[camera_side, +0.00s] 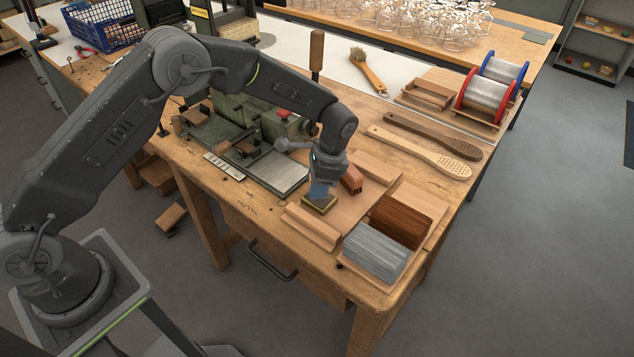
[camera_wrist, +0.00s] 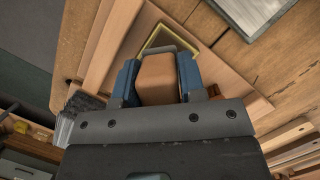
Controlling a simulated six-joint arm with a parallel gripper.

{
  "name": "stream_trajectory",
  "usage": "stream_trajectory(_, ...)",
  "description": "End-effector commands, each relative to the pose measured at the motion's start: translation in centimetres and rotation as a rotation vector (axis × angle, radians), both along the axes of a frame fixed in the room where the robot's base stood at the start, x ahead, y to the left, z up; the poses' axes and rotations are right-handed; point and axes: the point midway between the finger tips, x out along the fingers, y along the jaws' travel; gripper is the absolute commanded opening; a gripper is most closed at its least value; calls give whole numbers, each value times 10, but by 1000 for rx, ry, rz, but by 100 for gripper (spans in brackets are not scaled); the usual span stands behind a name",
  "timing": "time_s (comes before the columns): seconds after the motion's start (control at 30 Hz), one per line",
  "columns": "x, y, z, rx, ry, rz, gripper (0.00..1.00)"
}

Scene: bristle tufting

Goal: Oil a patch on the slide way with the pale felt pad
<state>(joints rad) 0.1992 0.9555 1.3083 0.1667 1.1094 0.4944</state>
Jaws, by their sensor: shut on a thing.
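My gripper (camera_side: 322,188) points down with its blue fingers on both sides of a tan block (camera_wrist: 158,78), which I take to be the pad's body. Its felt face is hidden beneath it. The block is at a shallow olive-yellow tray (camera_side: 319,206), whose rim also shows in the wrist view (camera_wrist: 150,40). I cannot tell whether the block touches the tray. The slide way (camera_side: 277,176), a flat grey metal plate on the green machine, lies left of and behind my gripper. Its corner shows at the top right of the wrist view (camera_wrist: 255,14).
A reddish-brown block (camera_side: 352,179) lies close to the right of my gripper. Wooden strips flank the tray (camera_side: 311,228). A box of brown and grey bristles (camera_side: 375,250) stands at the front right. Two brush bodies (camera_side: 432,135) lie behind. An upright wooden handle (camera_side: 316,52) rises behind the machine.

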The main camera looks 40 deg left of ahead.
Motion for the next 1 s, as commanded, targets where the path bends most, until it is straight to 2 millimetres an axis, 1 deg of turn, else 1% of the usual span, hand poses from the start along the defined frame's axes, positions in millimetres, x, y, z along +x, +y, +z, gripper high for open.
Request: stream_trajectory(1.0,0,0,-10,0,0,0,18)
